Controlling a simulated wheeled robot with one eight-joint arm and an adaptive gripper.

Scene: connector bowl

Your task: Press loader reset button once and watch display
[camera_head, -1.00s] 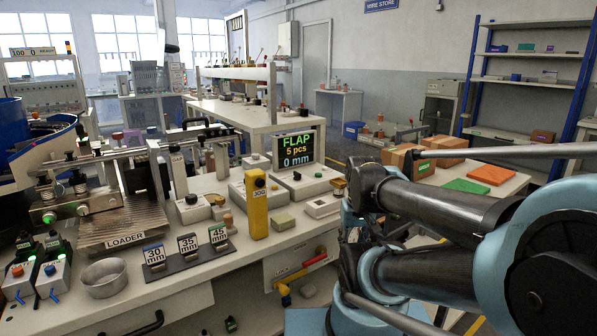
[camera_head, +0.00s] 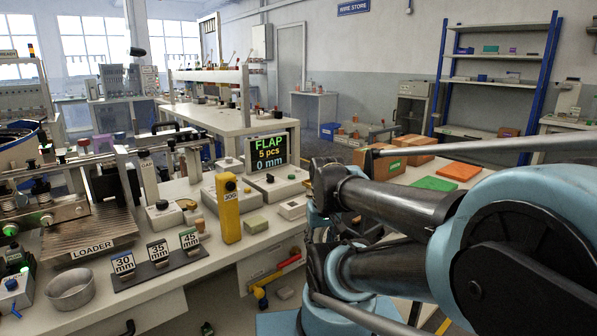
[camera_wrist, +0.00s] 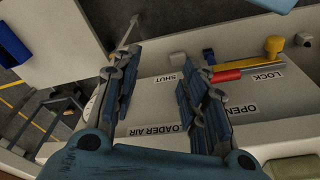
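The loader (camera_head: 90,232) is a ribbed metal ramp labelled LOADER on the left of the bench. The display (camera_head: 265,152) is a black screen reading "FLAP 5 pcs 0 mm". A small box with a blue button (camera_head: 11,284) stands at the lower left edge. A green lit button (camera_head: 10,230) shows on the loader's left. I cannot tell which button is the loader reset. My gripper (camera_wrist: 163,75) is open and empty, above a light panel (camera_wrist: 152,100) labelled LOADER AIR, OPEN, SHUT and LOCK. No reset button shows between its fingers. The head view does not show my fingers clearly.
A metal bowl (camera_head: 71,289) and the 30, 35 and 45 mm blocks (camera_head: 158,252) stand at the bench front. A yellow post (camera_head: 229,208) rises behind them. A red handle (camera_head: 284,268) is on the bench's front panel. Cardboard boxes (camera_head: 407,148) lie on the right table.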

